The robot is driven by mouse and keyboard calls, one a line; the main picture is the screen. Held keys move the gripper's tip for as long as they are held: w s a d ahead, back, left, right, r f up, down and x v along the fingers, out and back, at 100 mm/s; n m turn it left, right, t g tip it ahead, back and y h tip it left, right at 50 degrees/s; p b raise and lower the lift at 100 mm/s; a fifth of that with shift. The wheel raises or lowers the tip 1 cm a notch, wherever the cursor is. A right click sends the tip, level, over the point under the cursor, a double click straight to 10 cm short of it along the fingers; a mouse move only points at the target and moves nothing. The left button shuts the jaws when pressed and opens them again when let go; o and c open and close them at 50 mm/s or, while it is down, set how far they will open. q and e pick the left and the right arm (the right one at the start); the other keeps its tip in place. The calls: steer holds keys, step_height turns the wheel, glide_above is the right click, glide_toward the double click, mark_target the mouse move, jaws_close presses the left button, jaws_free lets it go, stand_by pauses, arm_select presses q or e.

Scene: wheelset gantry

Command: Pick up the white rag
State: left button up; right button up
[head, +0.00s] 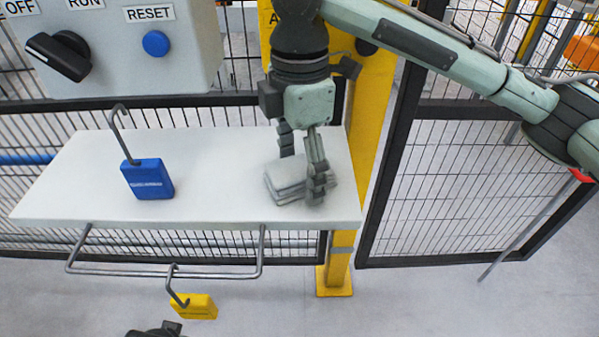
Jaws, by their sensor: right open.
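The white rag (285,181) lies as a folded, layered stack on the right end of the white shelf (225,175). My right gripper (303,174) points down over it, open. One finger is at the rag's back edge and the other is in front of its right side, hiding part of it. I cannot tell whether the fingers touch the rag. The rag rests on the shelf. My left gripper is not clearly in view; only a dark part shows at the bottom edge.
A blue padlock (147,180) with an open shackle stands on the shelf's left half. A yellow padlock (194,306) hangs from the rail below. A control box (128,50) is at upper left. A yellow post (367,110) and mesh fence stand behind. The shelf's middle is clear.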

steer(key=shift+c, duration=0.3)
steer(key=c, duration=1.2)
steer(key=shift+r, duration=0.1)
